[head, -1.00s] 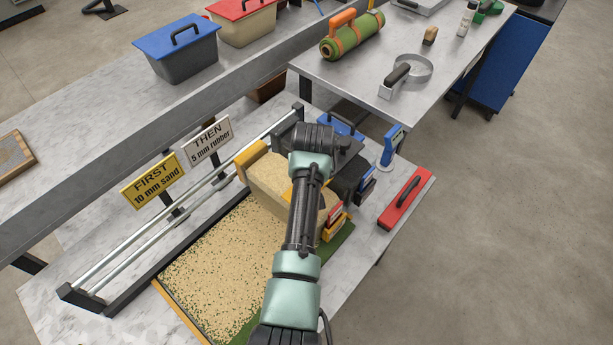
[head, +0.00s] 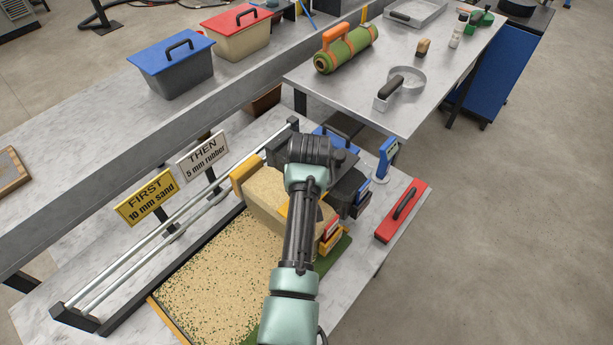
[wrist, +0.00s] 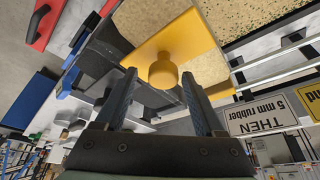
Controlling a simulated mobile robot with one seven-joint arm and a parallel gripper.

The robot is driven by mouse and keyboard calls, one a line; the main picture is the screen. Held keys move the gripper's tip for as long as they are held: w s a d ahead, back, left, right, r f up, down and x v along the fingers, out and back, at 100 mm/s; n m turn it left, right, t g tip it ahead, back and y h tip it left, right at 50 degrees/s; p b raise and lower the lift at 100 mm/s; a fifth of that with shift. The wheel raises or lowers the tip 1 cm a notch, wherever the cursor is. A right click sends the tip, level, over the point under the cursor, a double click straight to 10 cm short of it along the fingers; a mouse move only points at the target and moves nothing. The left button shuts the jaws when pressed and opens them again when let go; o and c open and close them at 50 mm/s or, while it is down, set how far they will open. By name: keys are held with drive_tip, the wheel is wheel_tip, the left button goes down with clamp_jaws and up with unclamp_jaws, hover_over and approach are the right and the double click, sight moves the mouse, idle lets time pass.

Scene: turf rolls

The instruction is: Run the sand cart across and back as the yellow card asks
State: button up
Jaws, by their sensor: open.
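The sand cart (head: 268,194), a beige sand-filled box with yellow ends, stands at the far right end of the turf strip (head: 205,285). Speckled sand covers the strip, with bare green at its right edge. In the wrist view the cart's yellow end (wrist: 205,38) carries a round yellow knob (wrist: 163,72). My open gripper (wrist: 158,74) has a finger on each side of the knob in that view; contact is not visible. In the head view my arm hides the fingertips and part of the cart. The yellow card (head: 147,197) reads "FIRST 10 mm sand".
A pale card (head: 203,157) reads "THEN 5 mm rubber". Two rails (head: 185,218) run along the strip's left side. A dark cart (head: 347,187) stands behind my arm. A red float (head: 403,210) lies at the right table edge. Lidded tubs (head: 175,75) stand on the back bench.

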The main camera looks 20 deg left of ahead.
drive_tip(key=b+v, duration=0.1)
drive_tip(key=v, duration=1.1)
